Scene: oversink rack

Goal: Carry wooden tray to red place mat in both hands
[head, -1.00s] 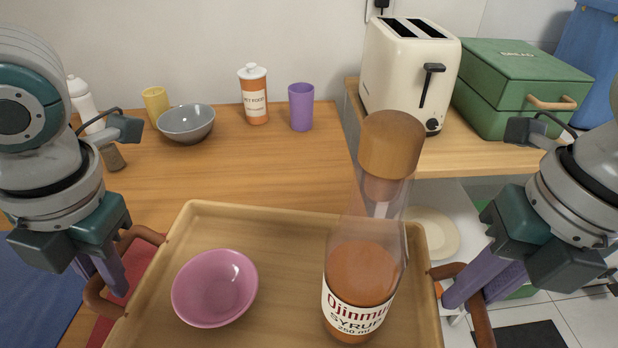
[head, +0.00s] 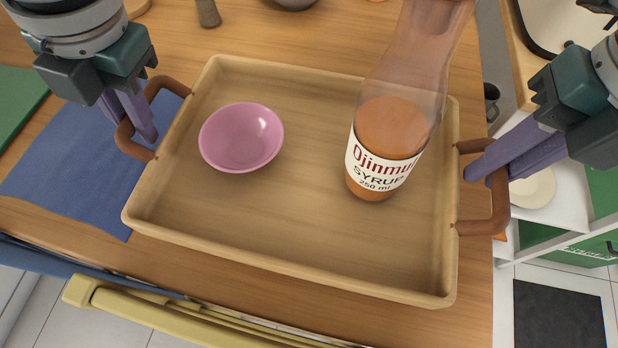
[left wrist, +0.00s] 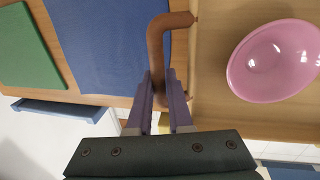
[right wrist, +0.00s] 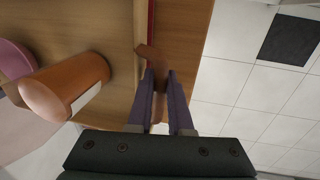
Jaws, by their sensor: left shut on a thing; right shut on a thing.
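The wooden tray (head: 290,232) spans the middle of the head view, above the wooden counter. A pink bowl (head: 241,137) sits in its left part. A syrup bottle (head: 384,150) with a clear upper part stands in its right part. My left gripper (head: 148,136) is shut on the tray's left brown handle (left wrist: 168,45). My right gripper (head: 472,172) is shut on the right brown handle (head: 497,205). A thin red strip (right wrist: 151,20), apparently the red place mat, shows beside the tray in the right wrist view; the rest is hidden.
A blue mat (head: 75,160) lies left of the tray, with a green mat (head: 18,98) beyond it. A yellow bar handle (head: 150,318) runs below the counter's front edge. A shelf with a plate (head: 533,188) stands at right. A dark floor mat (head: 558,318) lies below.

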